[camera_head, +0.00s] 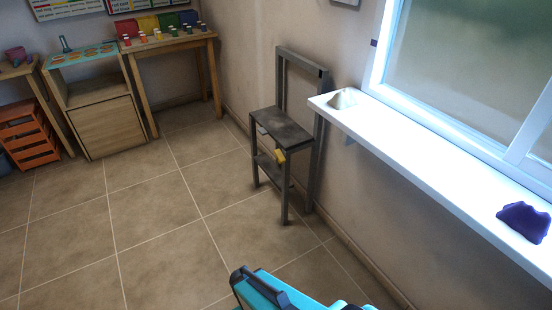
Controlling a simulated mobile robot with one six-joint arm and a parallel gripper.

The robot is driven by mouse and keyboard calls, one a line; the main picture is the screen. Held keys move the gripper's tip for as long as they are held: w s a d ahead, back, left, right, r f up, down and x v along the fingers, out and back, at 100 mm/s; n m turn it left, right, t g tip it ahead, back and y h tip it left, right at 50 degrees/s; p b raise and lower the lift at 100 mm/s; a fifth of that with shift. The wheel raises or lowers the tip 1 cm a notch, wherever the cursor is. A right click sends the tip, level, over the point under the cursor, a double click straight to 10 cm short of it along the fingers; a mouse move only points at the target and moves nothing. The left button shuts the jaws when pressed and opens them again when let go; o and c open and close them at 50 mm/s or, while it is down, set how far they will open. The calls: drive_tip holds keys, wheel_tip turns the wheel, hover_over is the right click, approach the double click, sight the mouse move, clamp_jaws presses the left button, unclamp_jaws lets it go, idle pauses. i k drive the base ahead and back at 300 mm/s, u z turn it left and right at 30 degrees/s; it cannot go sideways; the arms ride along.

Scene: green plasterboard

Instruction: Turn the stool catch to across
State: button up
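The stool (283,128) is dark grey, with a tall back frame, and stands upright against the wall in the middle of the head view. I make out no gripper fingers.
A white window sill (430,150) juts out to the right of the stool, bearing a pale wedge-shaped thing (343,99) and a purple lump (524,221). The tiled floor (150,220) before the stool is clear. A wooden table (165,43) and cabinet stand at the back left.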

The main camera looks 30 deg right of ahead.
sight(279, 156)
drive_tip(key=u, duration=0.1)
drive_tip(key=i, duration=1.1)
drive_tip(key=u, duration=0.4)
